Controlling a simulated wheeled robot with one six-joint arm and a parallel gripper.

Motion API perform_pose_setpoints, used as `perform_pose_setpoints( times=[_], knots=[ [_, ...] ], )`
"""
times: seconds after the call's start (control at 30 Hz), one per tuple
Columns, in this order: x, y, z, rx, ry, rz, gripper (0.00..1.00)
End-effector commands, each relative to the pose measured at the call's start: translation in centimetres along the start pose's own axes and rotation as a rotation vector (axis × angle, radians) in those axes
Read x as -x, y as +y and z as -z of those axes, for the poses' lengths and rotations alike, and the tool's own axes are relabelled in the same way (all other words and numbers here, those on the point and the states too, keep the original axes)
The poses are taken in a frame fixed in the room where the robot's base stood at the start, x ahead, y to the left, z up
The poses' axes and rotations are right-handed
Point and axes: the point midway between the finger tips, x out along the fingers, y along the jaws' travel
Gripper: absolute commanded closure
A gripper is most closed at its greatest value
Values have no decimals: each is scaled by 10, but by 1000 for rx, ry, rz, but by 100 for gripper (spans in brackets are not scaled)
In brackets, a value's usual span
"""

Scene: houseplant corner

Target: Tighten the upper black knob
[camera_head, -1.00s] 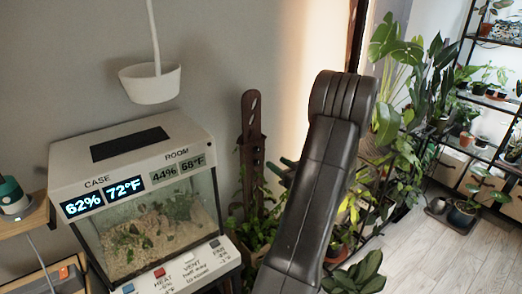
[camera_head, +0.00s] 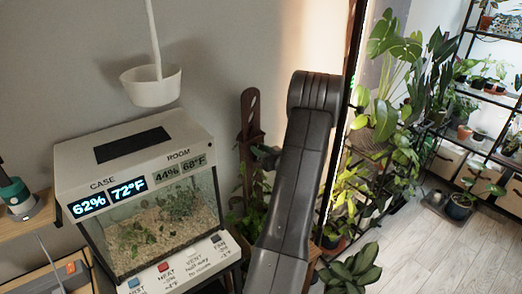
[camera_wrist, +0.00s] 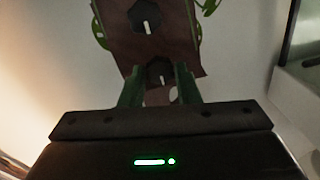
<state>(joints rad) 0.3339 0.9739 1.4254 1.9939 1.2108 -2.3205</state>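A brown slotted post (camera_head: 249,108) stands against the wall right of the terrarium; its middle is partly behind leaves and my arm. In the wrist view the brown board (camera_wrist: 185,42) carries two black knobs with white marks. One knob (camera_wrist: 148,17) is near the top of the picture; the other knob (camera_wrist: 159,72) is near the board's lower end. The wrist view looks upside down, with leaves at the top, so the second appears to be the upper one. My gripper (camera_wrist: 158,82) is open, its green fingers on either side of that knob; contact is not clear.
The terrarium (camera_head: 150,150) with displays and buttons stands left of the post. A white hanging pot (camera_head: 151,86) is above it. Leafy plants (camera_head: 255,195) crowd the post's base, and more plants (camera_head: 385,110) stand at right. Bare floor (camera_head: 410,255) shows at lower right.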

Motion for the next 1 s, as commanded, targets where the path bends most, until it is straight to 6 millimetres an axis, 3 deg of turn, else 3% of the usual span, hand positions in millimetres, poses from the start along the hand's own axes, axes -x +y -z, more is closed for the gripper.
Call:
perform_pose_setpoints(
  times=[0.03,0.1,0.13,0.57,1.0],
  knots=[
    [0,0,0,0,0,0,81],
    [0,0,0,0,0,0,95],
    [0,0,0,0,0,0,96],
    [0,1,-5,-36,3,1,96],
    [1,1,-8,-189,14,3,96]
  ],
)
